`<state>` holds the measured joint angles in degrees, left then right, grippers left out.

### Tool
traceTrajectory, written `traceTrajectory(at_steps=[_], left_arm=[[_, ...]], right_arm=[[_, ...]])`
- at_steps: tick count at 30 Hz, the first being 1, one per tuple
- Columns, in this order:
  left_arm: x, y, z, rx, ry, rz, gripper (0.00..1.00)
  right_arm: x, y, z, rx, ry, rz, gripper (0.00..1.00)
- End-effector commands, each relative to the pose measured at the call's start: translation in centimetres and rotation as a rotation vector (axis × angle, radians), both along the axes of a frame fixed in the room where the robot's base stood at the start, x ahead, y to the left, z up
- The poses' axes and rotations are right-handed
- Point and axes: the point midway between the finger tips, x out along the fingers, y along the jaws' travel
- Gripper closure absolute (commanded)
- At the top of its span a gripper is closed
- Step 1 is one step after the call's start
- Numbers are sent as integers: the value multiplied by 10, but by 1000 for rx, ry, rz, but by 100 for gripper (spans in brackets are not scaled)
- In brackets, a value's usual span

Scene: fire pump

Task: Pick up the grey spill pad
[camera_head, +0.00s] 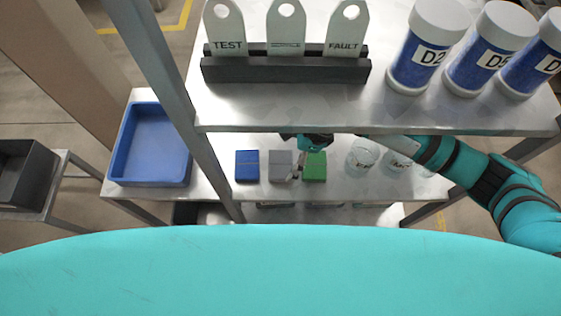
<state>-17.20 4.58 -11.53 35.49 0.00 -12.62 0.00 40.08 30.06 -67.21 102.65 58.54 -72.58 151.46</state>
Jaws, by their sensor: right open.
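The grey spill pad (280,165) lies flat on the lower metal shelf, between a blue pad (247,166) on its left and a green pad (315,166) on its right. My right gripper (296,173) reaches in from the right under the upper shelf. Its fingers are open, over the right edge of the grey pad and the gap beside the green pad. Nothing shows between the fingers. Part of the gripper body is hidden by the upper shelf's edge. My left gripper is not seen.
The upper shelf (300,112) overhangs the pads and carries a tag rack (285,70) and labelled jars (428,45). A blue tray (152,145) is at left, beyond a grey post (165,75). Clear glass beakers (362,155) stand right of the green pad, near my right arm.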

Motion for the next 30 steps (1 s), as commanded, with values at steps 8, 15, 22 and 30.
traceTrajectory(at_steps=[8,15,22,30], left_arm=[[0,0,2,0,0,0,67],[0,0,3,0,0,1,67],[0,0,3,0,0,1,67],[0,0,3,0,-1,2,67]], right_arm=[[-1,13,-23,-2,2,1,0],[-1,23,-46,-1,-1,3,0],[-1,23,-47,-1,-1,2,1],[-1,23,-47,0,-1,2,37]])
